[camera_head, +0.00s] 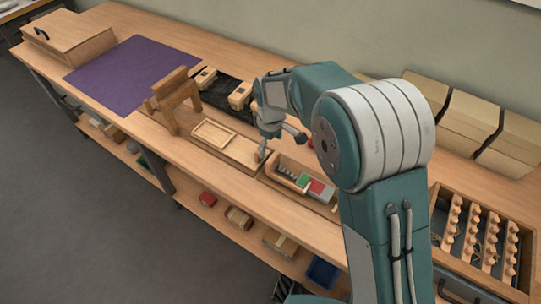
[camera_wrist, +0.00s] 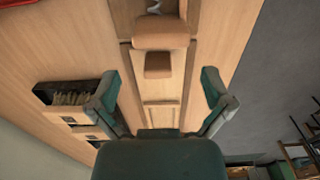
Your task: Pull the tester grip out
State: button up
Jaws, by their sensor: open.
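The tester grip appears to be the rounded light-brown wooden piece (camera_wrist: 160,33) at the top middle of the wrist view. A smaller wooden block (camera_wrist: 158,66) shows just below it, at the end of the wooden board (camera_head: 241,149). In the head view only a small part near the gripper shows, and I cannot tell its outline. My gripper (camera_wrist: 160,76) is open. Its two fingers are spread left and right of the board, with nothing between them touching. In the head view my gripper (camera_head: 280,146) hangs over the board's right end.
A wooden tray (camera_head: 272,176) with green and red pieces lies right of the board. A wooden stand (camera_head: 173,104) is to the left, beside a purple mat (camera_head: 130,72). Dark trays with blocks (camera_head: 222,92) lie behind. A crate of knobbed rods (camera_head: 440,200) stands at right.

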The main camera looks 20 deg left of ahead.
aim_at(273, 157)
notch_tip(273, 157, up, 4)
jog(key=shift+r, duration=0.2)
jog(key=shift+s+d+f, duration=0.1)
jog(key=shift+d+f, duration=0.35)
jog(key=shift+f, duration=0.05)
notch_tip(273, 157, down, 11)
jog(key=shift+r, duration=0.1)
dwell(0.3)
